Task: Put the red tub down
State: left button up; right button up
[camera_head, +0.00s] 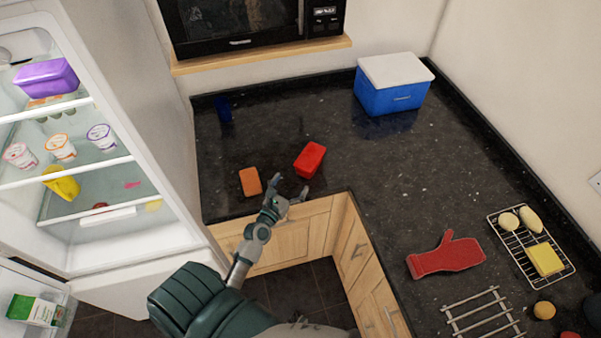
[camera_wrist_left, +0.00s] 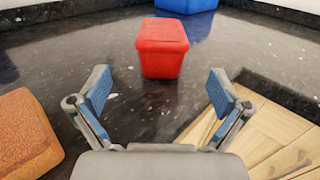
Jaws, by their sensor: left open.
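The red tub (camera_head: 310,159) sits on the dark granite counter (camera_head: 345,150), near its inner corner. In the left wrist view the red tub (camera_wrist_left: 162,48) stands on the counter beyond the fingertips, apart from them. My left gripper (camera_head: 290,189) is open and empty at the counter's front edge, just short of the tub. Its two blue-padded fingers (camera_wrist_left: 158,92) are spread wide in the left wrist view. My right gripper is not in view.
An orange-brown block (camera_head: 250,181) lies left of the tub, near my left gripper. A blue cooler with a white lid (camera_head: 392,88) stands at the back. A red oven mitt (camera_head: 446,256) and wire racks (camera_head: 532,246) lie at right. An open fridge (camera_head: 90,140) stands at left.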

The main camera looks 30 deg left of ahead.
pick_arm(q)
jog(key=shift+s+f, duration=0.1)
jog(key=shift+s, duration=0.65)
jog(key=shift+d, duration=0.3)
jog(key=shift+d+m, duration=0.3)
jog(key=shift+m, duration=0.2)
jog(key=d+f+m+g+h, duration=0.35)
jog(key=d+f+m, duration=0.65)
jog(key=f+m, duration=0.75)
jog(key=s+d+f+m+g, duration=0.1)
jog(key=s+f+m+g, duration=0.1)
jog(key=s+f+m, duration=0.35)
jog(key=s+d+f+m+g, duration=0.1)
jog(key=s+f+m+g, duration=0.15)
jog(key=f, duration=0.55)
jog(key=s+f+m+g+y, duration=0.1)
jog(key=s+f+m+g, duration=0.4)
jog(key=s+f, duration=0.85)
jog(key=s+f+m+g, duration=0.2)
jog(key=s+f+m, duration=0.1)
jog(key=s, duration=0.7)
jog(key=s+a+f+m+g, duration=0.1)
jog(key=s+f+m, duration=0.3)
jog(key=s, duration=0.7)
jog(key=shift+a+f+m+g+y, duration=0.3)
jog(key=shift+m+g+y, duration=0.15)
jog(key=shift+m+g, duration=0.1)
